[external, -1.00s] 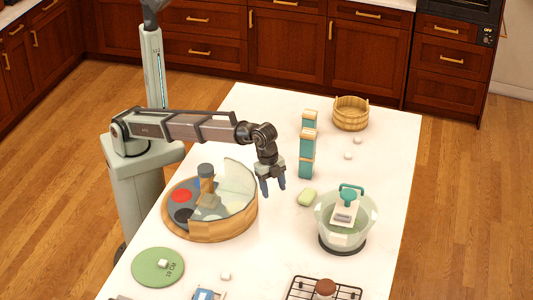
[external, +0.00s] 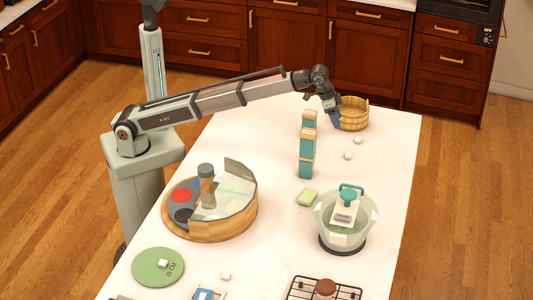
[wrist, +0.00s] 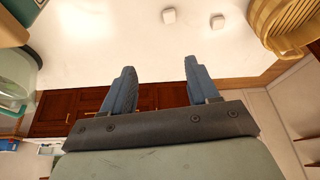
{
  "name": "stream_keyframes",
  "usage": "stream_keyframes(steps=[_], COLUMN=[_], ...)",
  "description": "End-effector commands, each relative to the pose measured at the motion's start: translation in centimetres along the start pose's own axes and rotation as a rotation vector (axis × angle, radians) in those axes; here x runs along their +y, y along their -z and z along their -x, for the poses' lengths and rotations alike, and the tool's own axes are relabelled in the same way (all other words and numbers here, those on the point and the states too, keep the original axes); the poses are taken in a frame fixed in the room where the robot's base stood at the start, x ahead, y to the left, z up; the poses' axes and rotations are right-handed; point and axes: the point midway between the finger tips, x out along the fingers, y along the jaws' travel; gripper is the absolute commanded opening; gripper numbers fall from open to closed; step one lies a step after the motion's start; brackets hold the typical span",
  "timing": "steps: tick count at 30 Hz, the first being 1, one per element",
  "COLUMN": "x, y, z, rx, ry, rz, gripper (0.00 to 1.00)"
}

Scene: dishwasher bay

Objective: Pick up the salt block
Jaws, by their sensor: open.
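Several small white blocks lie about, and I cannot tell which is the salt block. One white block (external: 358,140) and another white block (external: 348,156) lie on the counter near the wooden bucket. They also show in the wrist view, the left block (wrist: 168,16) and the right block (wrist: 218,22), both beyond my fingertips. A third white block (external: 226,276) lies near the front, and another sits on the green disc (external: 150,277). My gripper (external: 334,119) is open at the bucket's left side, above the counter; between its fingers (wrist: 157,72) nothing is held.
The wooden bucket (external: 352,113) stands at the far end. A teal-and-wood stack (external: 307,155) stands to its left front. A green block (external: 307,197), a glass bowl (external: 333,238), a round wooden tray (external: 217,226) and a wire rack (external: 300,285) occupy the nearer counter.

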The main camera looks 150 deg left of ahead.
Motion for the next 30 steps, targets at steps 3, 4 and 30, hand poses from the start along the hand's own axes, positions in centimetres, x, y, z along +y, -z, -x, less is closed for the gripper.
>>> stream_keyframes(steps=[3, 4, 30], x=[-2.6, -2.4, -2.3], y=[-0.1, -0.5, -1.7], z=[-0.8, -1.6, -12.6], rx=[0.007, 0.006, 0.007], ry=[0.011, 0.01, 0.01], rz=[0.045, 0.042, 0.038], gripper=[0.6, 0.6, 0.6])
